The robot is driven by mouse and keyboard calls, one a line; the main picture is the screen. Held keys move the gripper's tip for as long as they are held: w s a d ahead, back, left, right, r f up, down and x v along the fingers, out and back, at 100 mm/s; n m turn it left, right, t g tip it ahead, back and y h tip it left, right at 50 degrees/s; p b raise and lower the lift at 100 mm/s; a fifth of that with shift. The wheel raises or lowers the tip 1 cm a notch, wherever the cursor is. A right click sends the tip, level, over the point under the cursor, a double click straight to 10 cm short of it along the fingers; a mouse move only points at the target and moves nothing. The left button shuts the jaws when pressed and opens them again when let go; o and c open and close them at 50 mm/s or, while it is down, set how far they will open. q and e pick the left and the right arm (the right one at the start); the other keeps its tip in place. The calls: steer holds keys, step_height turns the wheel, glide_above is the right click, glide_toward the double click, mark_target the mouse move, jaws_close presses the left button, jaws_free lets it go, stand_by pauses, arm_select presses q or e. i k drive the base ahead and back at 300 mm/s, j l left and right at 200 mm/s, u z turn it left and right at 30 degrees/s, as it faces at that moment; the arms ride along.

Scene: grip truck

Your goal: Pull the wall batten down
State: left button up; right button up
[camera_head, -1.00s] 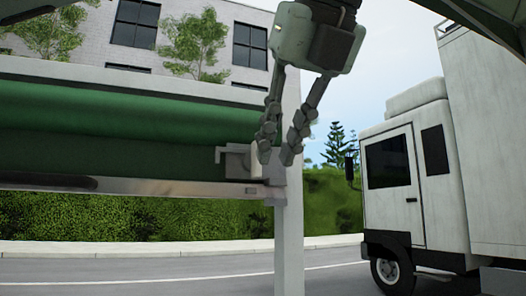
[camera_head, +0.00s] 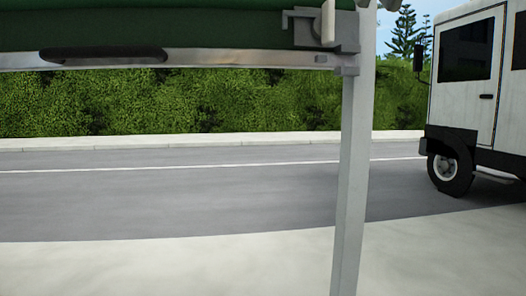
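The wall batten (camera_head: 200,60) is a shiny metal bar along the bottom edge of the rolled green wall (camera_head: 180,32), at the top left of the view. It is level and high above the ground. A dark elongated slot or handle (camera_head: 103,54) shows on it toward its left end. A grey bracket or latch (camera_head: 340,28) with a pale upright piece is at the bar's right end, next to the post. The top of the green wall is cut off by the frame. Neither of my grippers is in view.
A pale upright post (camera_head: 350,180) stands right of the batten. A white truck (camera_head: 462,60) is at the right on the road (camera_head: 200,195). A hedge (camera_head: 200,105) runs behind. The pale paving (camera_head: 180,270) in front is clear.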

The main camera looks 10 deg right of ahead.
mark_target(343, 61)
steer(key=k+l, duration=0.1)
steer(key=k, duration=0.9)
